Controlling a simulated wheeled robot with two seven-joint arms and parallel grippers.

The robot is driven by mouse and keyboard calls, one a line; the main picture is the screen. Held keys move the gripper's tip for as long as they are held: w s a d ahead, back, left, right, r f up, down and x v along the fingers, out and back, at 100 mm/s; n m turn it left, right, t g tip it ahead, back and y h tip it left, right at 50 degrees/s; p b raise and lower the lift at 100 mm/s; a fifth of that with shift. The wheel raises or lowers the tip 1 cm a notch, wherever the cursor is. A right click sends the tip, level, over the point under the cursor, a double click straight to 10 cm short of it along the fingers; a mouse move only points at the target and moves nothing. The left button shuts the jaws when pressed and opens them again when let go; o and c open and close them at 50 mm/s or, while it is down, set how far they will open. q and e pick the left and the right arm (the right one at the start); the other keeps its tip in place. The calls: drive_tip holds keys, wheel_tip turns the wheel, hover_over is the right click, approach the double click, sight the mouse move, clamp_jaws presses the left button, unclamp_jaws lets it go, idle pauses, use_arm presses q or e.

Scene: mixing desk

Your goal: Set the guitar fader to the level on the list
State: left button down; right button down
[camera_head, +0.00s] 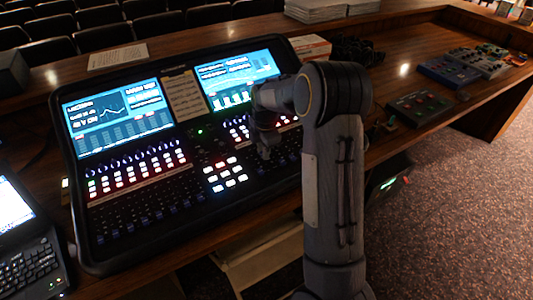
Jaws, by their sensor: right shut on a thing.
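The mixing desk (147,222) is a black console with two lit screens and rows of lit buttons and faders. A small tan list (185,96) with lines of writing sits between the screens; its text is too small to read. My right gripper (265,152) points down at the right-hand fader bank and is shut on what looks like a fader cap. The cap is hidden by the gripper and forearm, so I cannot tell which fader it is or its level. The guitar fader's label cannot be made out. My left gripper is out of view.
A laptop (28,262) stands at the left front. Another sheet of paper (118,57) lies behind the console. Several effect pedals (420,106) lie on the wooden table to the right. My right arm covers the console's right side. Rows of chairs stand behind.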

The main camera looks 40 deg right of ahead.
drive_tip(key=c, duration=1.2)
unclamp_jaws()
drive_tip(key=shift+c, duration=0.2)
drive_tip(key=r, duration=0.7)
drive_tip(key=shift+s+r+b, duration=0.25)
drive_tip(key=shift+s+b, duration=0.1)
drive_tip(key=shift+r, duration=0.2)
